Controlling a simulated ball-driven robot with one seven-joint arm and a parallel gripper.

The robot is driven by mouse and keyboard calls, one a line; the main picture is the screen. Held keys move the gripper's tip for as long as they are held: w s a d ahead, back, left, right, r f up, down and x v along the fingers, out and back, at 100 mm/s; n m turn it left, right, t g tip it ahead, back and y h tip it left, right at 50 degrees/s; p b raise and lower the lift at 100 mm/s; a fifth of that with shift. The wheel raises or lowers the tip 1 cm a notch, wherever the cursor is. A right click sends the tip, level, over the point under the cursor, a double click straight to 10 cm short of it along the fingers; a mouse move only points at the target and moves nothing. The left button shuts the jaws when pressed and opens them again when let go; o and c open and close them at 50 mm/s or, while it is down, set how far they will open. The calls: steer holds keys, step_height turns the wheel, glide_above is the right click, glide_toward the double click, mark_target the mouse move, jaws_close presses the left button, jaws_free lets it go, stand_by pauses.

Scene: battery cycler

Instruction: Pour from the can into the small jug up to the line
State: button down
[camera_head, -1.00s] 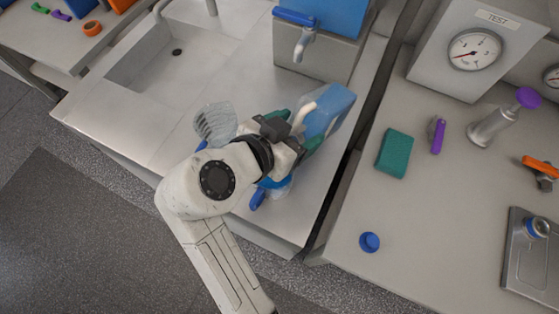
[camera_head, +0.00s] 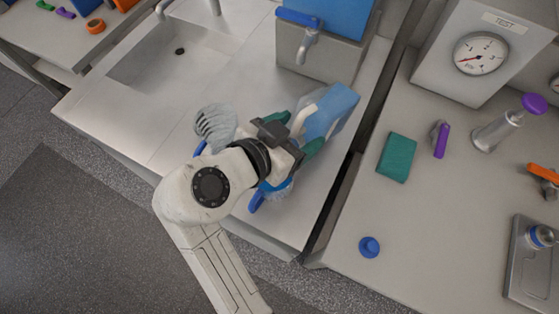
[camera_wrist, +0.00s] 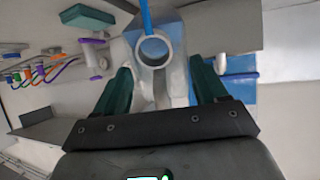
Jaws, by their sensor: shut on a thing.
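The can (camera_head: 332,112) is a translucent blue container with a pale handle, tilted above the steel counter. My gripper (camera_head: 297,131) is shut on the can's handle, its green fingers on either side. In the wrist view, the fingers (camera_wrist: 162,92) flank the grey handle, and the can's round opening (camera_wrist: 168,48) is above them. A thin blue strip runs up from the opening; I cannot tell whether it is liquid. A clear ribbed vessel (camera_head: 215,123) stands left of my gripper. Another clear vessel (camera_head: 279,191) with a blue handle is mostly hidden under my wrist. No fill line is readable.
A sink basin (camera_head: 150,60) lies at the upper left, and a blue-handled tap (camera_head: 305,42) is behind the can. Across a dark gap, the right bench holds a green block (camera_head: 397,157), a purple-handled item (camera_head: 440,138) and a blue knob (camera_head: 369,247).

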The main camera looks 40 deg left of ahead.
steer(key=shift+s+r+t+b, duration=0.1)
steer(key=shift+t+b, duration=0.2)
steer(key=shift+b, duration=0.05)
stand_by(1.4)
